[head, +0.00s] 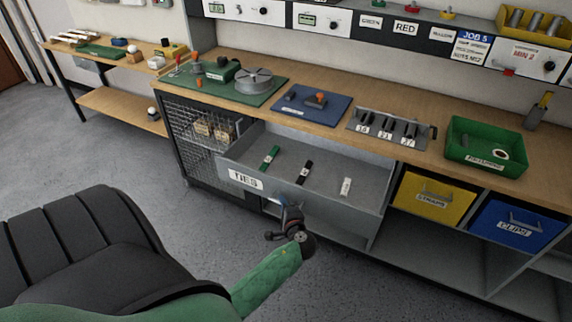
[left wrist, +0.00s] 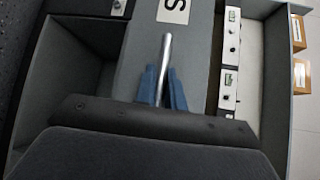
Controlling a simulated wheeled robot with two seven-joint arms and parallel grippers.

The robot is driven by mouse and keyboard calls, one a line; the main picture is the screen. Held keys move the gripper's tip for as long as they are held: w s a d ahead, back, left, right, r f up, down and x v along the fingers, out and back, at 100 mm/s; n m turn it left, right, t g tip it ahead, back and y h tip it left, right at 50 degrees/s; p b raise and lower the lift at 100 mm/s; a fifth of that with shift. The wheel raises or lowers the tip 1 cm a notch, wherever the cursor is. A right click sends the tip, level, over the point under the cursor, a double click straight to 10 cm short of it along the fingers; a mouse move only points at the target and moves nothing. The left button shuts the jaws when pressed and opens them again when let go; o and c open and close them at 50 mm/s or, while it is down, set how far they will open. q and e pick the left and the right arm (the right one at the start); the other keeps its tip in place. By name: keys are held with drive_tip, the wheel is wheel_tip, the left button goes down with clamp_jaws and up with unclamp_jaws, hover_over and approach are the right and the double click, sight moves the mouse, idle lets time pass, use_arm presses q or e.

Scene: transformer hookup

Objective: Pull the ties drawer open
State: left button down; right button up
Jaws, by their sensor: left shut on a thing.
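The grey ties drawer (head: 345,210) stands pulled out from the bench front in the head view, with a "TIES" label (head: 245,180) on its front. Inside lie a green bundle (head: 269,158), a black bundle (head: 304,172) and a white bundle (head: 346,187), apart from each other. My left gripper (head: 284,204) is at the drawer's front, right of the label. In the left wrist view its blue fingers (left wrist: 162,88) are shut on the metal bar handle (left wrist: 165,55). My right gripper is not in view.
The wooden bench top (head: 400,97) runs above the drawer. Right of it are a yellow bin (head: 432,198) and a blue "CLIPS" bin (head: 512,226). A wire cage (head: 205,145) stands left. Grey floor is free between.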

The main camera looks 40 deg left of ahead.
use_arm(q)
drive_tip(key=shift+s, duration=0.1)
drive_tip(key=c, duration=1.5)
unclamp_jaws()
drive_tip(key=shift+d, duration=0.15)
